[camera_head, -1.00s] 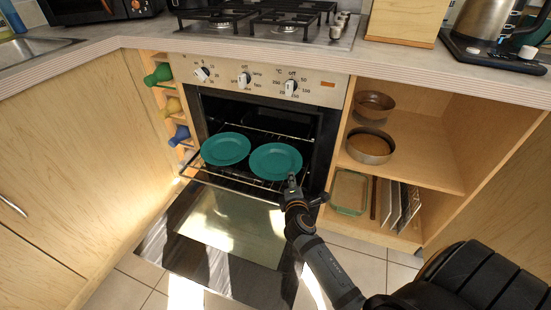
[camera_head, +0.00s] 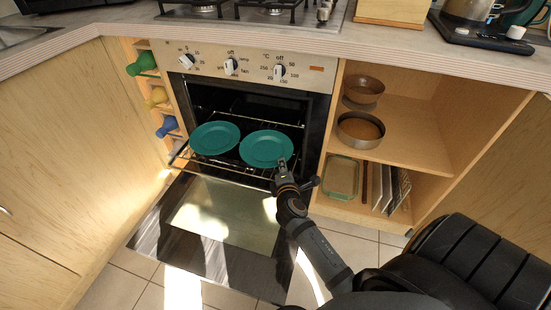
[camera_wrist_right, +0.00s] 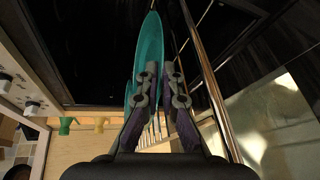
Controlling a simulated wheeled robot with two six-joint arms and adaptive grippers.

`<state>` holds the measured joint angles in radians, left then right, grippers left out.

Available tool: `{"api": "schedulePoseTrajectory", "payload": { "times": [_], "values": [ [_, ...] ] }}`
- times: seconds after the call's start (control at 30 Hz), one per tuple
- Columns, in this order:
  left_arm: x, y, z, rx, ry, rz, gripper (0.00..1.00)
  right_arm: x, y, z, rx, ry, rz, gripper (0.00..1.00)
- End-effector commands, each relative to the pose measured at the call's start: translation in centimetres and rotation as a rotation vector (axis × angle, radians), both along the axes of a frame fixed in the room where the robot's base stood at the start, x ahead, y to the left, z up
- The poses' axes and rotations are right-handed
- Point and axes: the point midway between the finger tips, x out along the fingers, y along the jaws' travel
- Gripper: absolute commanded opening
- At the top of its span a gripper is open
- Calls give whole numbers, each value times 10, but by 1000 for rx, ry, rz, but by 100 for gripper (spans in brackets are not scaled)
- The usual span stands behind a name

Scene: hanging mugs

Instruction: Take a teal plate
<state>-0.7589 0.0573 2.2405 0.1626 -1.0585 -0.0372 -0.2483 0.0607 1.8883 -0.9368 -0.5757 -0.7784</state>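Two teal plates lie side by side on the oven rack, the left plate (camera_head: 214,138) and the right plate (camera_head: 265,147). My right gripper (camera_head: 283,168) is at the front edge of the right plate. In the right wrist view the right plate (camera_wrist_right: 152,42) is seen nearly edge-on, and the fingers of my right gripper (camera_wrist_right: 160,76) are close together with its rim between them. They look shut on the rim. The exact contact is partly hidden by the fingers. My left gripper is not in view.
The oven door (camera_head: 222,212) hangs open below the rack (camera_head: 190,156). The oven sides bound the plates closely. Right of the oven, shelves hold two round pans (camera_head: 360,130), a glass dish (camera_head: 341,178) and upright trays. A counter with a hob is above.

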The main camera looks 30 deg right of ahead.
Motion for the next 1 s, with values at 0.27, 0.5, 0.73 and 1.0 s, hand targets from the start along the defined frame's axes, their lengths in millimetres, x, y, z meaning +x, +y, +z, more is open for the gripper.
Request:
{"api": "schedulePoseTrajectory", "payload": {
  "times": [0.27, 0.5, 0.73, 1.0],
  "values": [
    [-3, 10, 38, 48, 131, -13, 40, -10, -1, 50, -2, -1, 0, 0],
    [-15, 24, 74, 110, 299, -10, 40, -70, -6, 102, -4, 4, 2, 0],
    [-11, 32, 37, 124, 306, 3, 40, -121, -10, 124, -4, 2, 4, 0],
    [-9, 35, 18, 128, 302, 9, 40, -139, -13, 131, -1, -3, 1, 0]
  ]
}}
